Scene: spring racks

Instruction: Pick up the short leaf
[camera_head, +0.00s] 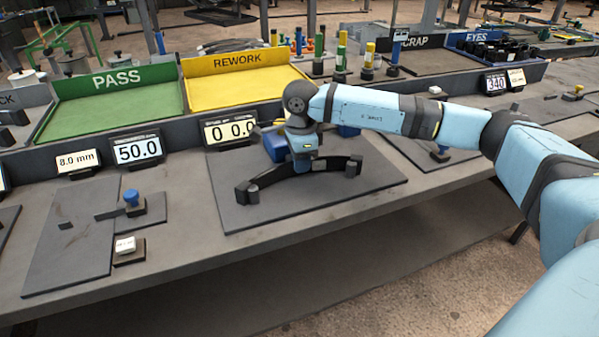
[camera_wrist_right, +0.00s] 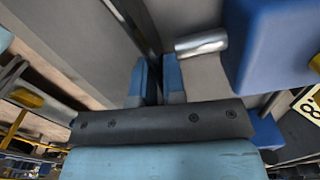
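The short leaf (camera_head: 322,174) is a dark, curved strip above the grey mat of the middle station, its ends at small dark blocks. My right gripper (camera_head: 302,165) is over the middle of the leaf, pointing down, and hides part of it. In the right wrist view, its two blue fingertips (camera_wrist_right: 157,80) stand close together. A dark strip, which looks like the leaf (camera_wrist_right: 137,22), runs between them with little or no gap. The leaf appears to be still low over the mat. My left gripper is not in view.
A blue block (camera_head: 274,145) stands close behind my right gripper; a large blue block (camera_wrist_right: 270,45) fills the right wrist view's upper right. A display (camera_head: 230,130) stands behind the mat (camera_head: 330,205). Green PASS (camera_head: 115,95) and yellow REWORK (camera_head: 240,82) trays lie farther back.

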